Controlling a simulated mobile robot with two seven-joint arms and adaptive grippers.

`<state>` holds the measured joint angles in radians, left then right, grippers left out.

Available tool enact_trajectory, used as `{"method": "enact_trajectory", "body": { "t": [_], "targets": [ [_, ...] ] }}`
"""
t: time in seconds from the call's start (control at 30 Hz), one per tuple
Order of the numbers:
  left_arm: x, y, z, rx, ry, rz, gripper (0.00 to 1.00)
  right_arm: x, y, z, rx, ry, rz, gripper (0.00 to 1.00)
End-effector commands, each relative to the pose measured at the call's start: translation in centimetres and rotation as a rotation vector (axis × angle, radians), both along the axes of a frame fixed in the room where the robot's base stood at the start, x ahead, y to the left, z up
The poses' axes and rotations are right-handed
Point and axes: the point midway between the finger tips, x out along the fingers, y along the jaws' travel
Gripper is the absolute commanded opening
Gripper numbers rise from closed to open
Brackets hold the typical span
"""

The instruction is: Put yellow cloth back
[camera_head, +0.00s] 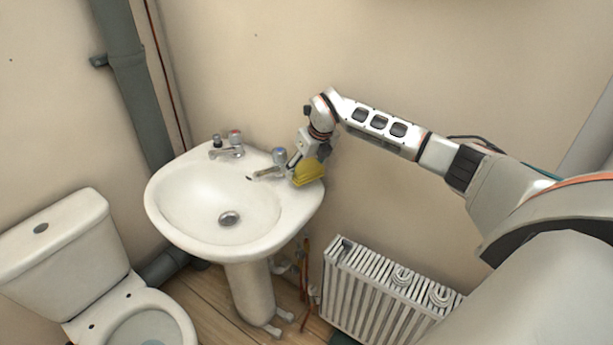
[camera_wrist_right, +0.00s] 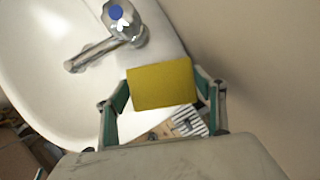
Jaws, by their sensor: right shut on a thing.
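The yellow cloth (camera_head: 308,171) is at the right rear corner of the white sink (camera_head: 182,232), just right of the blue-topped tap (camera_head: 272,165). My right gripper (camera_head: 303,163) is shut on the cloth from above. In the right wrist view the cloth (camera_wrist_right: 161,84) is a flat yellow block between the two green-sided fingers of the gripper (camera_wrist_right: 160,100). The sink's edge lies close to it, and I cannot tell whether the cloth touches the sink. My left gripper is not in view.
A second tap (camera_head: 228,146) with a red top stands at the sink's back left. A white radiator (camera_head: 375,295) is on the wall below right. A toilet (camera_head: 75,262) stands at the left. The basin is empty.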

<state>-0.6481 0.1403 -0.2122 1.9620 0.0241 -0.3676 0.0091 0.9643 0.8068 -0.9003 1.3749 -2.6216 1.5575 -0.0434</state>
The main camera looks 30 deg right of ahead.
Motion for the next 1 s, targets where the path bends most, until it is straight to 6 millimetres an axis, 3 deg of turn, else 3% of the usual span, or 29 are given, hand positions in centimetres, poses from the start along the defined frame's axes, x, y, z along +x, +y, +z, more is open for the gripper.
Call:
{"method": "enact_trajectory", "body": {
  "t": [0.27, 0.67, 0.7, 0.73, 1.0],
  "targets": [
    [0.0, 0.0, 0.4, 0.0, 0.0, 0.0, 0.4, -0.1, -0.1, -3.4, 0.001, 0.003, -0.002, 0.49],
    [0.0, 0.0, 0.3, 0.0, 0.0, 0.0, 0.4, 0.1, -0.4, -4.0, -0.001, 0.0, -0.001, 0.49],
    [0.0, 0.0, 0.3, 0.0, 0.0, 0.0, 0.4, 0.1, -0.4, -4.1, -0.001, 0.0, -0.001, 0.71],
    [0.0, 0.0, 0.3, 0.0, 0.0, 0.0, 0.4, 0.1, -0.4, -4.1, -0.001, 0.0, -0.001, 0.76],
    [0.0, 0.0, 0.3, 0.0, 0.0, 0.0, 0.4, 0.1, -0.4, -4.0, -0.001, 0.0, -0.001, 0.76]
  ]
}}
